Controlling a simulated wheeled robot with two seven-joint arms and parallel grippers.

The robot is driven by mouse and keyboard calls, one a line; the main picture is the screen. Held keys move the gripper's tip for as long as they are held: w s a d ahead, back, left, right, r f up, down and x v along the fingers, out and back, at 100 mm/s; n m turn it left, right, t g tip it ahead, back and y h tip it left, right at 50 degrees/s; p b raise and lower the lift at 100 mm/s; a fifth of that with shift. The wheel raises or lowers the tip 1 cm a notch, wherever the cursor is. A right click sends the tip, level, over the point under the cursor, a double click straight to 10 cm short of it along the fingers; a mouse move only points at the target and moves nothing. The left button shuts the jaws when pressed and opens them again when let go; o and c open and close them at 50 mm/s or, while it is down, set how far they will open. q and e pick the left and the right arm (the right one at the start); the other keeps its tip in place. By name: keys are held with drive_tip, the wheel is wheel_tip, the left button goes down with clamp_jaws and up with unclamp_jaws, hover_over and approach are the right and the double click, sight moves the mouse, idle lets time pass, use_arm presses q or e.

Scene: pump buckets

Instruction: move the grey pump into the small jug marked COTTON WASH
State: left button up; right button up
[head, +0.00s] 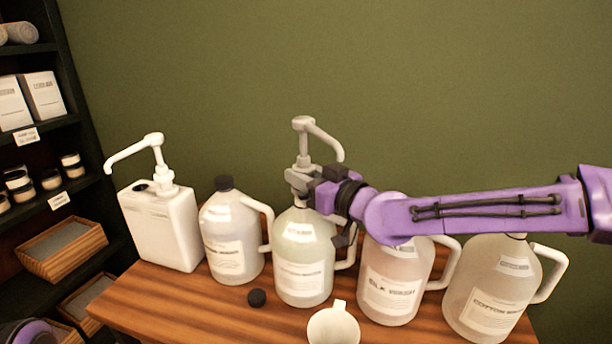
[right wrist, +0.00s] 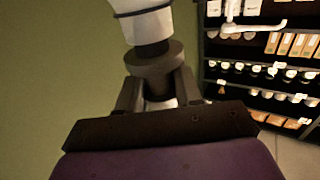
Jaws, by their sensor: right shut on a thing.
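In the right wrist view the fingers (right wrist: 158,92) close around the pump's collar (right wrist: 154,62). The jug at the far right (head: 490,290) has a label that seems to read COTTON WASH; my right arm passes over its top.
A white jug with a white pump (head: 163,225), a dark-capped jug (head: 232,240) and a SILK WASH jug (head: 392,285) share the wooden table (head: 190,305). Shelves (head: 55,150) stand left.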

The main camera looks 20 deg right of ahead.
drive_tip(key=shift+f+b, duration=0.5)
drive_tip(key=shift+f, duration=0.05)
idle(0.4)
drive_tip(key=shift+a+r+h, duration=0.1)
drive_tip(key=shift+h, duration=0.2)
drive_tip(key=shift+m+t+h+p, duration=0.3)
drive_tip(key=shift+m+h+p, duration=0.05)
drive_tip(key=shift+m+h, duration=0.25)
drive_tip(key=h, duration=0.1)
drive_tip(key=m+h+p, duration=0.1)
drive_tip(key=shift+a+r+m+t+h, duration=0.1)
drive_tip(key=shift+a+m+t+h, duration=0.05)
drive_tip(key=shift+m+t+h, duration=0.2)
drive_tip(key=shift+m+h+p, duration=0.55)
drive_tip(key=shift+m+h, duration=0.2)
drive_tip(key=shift+h, duration=0.3)
drive_tip(key=shift+m+h+p, duration=1.8)
drive_tip(key=shift+h+p, duration=0.2)
drive_tip(key=shift+h, duration=1.1)
drive_tip(key=shift+f, duration=0.2)
